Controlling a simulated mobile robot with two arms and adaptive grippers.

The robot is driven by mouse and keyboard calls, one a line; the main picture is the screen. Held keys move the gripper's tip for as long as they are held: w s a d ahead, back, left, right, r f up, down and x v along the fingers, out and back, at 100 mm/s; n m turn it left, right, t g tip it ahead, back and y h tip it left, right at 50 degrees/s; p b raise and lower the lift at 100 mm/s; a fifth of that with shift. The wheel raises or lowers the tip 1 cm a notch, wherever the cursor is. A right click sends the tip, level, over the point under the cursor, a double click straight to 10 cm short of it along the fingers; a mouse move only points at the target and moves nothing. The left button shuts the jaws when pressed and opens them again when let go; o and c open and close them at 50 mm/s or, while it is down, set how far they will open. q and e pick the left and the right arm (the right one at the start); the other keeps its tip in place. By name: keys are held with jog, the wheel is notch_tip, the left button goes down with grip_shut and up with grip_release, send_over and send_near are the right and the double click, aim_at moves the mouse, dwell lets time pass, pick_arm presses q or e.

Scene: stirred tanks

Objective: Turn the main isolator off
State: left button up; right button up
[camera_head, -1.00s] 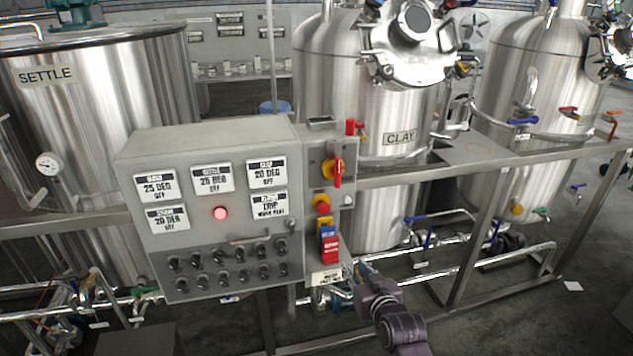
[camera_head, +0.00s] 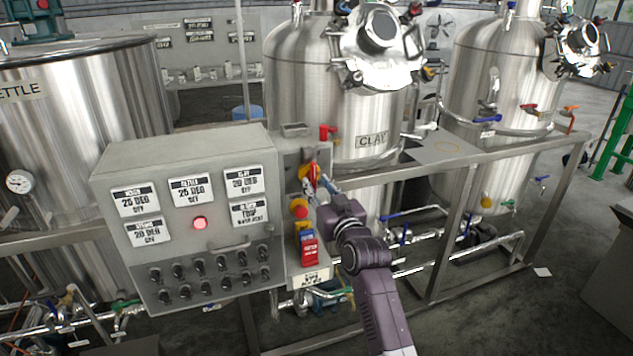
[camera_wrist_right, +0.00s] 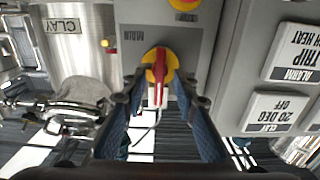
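The main isolator (camera_head: 311,172) is a red handle on a yellow disc, on the grey side panel right of the control box. In the right wrist view the isolator (camera_wrist_right: 158,72) faces me, beside upside-down lettering that seems to read MAIN. Its red handle lies lengthwise in the picture. My right gripper (camera_head: 320,184) is at the isolator and partly covers it in the head view. In the right wrist view its fingers (camera_wrist_right: 158,98) are apart, one on each side of the handle, with gaps visible. Contact is not visible. My left gripper is not in view.
A red button on yellow (camera_head: 299,208) and a red and blue switch block (camera_head: 308,246) sit below the isolator. The control box (camera_head: 190,215) has a lit red lamp (camera_head: 199,223). A steel frame rail (camera_head: 440,165) and the CLAY tank (camera_head: 330,95) stand close behind.

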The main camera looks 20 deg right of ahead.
jog(key=shift+w, duration=0.45)
grip_shut()
